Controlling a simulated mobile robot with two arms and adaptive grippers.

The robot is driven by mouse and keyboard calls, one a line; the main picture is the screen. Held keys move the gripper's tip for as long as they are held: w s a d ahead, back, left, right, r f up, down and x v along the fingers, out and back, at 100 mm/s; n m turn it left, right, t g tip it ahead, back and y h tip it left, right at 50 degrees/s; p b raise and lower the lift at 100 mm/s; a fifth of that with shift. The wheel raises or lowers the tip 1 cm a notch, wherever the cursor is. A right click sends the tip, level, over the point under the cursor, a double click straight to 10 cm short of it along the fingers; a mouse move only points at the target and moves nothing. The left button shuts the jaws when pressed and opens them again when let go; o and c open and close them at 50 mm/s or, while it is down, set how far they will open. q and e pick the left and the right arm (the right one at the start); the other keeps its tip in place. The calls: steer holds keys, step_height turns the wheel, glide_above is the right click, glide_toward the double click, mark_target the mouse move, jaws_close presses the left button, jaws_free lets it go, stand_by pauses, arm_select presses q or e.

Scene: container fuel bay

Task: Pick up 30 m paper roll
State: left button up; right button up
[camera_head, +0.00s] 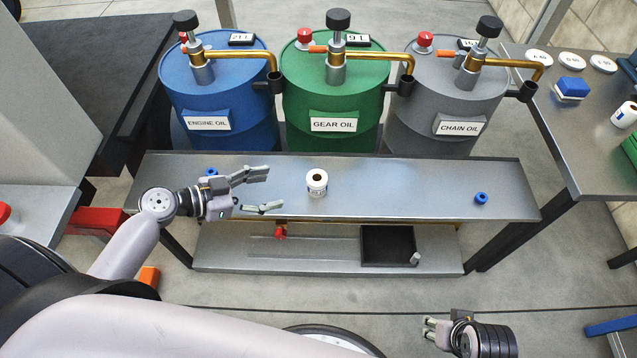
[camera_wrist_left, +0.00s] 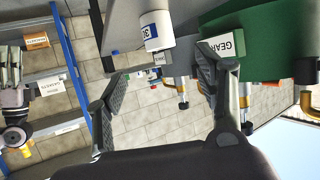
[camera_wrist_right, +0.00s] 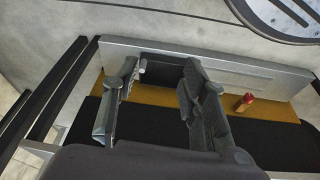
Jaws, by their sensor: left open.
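A small white paper roll (camera_head: 316,184) with a dark core stands upright on the metal bench (camera_head: 420,190), in front of the green drum. In the left wrist view a white roll (camera_wrist_left: 156,30) with a blue band and a label starting with "3" shows beyond the fingertips. My left gripper (camera_head: 268,190) is open and empty, to the left of the roll and apart from it, fingers pointing towards it; its fingers also show in the left wrist view (camera_wrist_left: 160,70). My right gripper (camera_head: 432,328) is low at the front right, away from the bench; the right wrist view (camera_wrist_right: 160,72) shows it open and empty.
Blue (camera_head: 215,85), green (camera_head: 335,85) and grey (camera_head: 440,100) oil drums with taps stand behind the bench. A blue ring (camera_head: 481,198) lies at the bench's right. Another white roll (camera_head: 624,115) is on the right table (camera_head: 590,150). A black tray (camera_head: 388,245) sits on the lower shelf.

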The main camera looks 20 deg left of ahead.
mark_target(311, 180)
arm_select(q)
steer(key=x, duration=0.9)
steer(key=shift+r, duration=0.1)
steer(key=x, duration=0.4)
steer(key=shift+w+d+r, duration=0.15)
steer(key=shift+w+d, duration=0.05)
steer(key=shift+d, duration=0.05)
steer(key=shift+w+d, duration=0.1)
steer(key=shift+c, duration=1)
steer(key=c, duration=1.1)
arm_select(e)
steer(key=shift+f, duration=0.7)
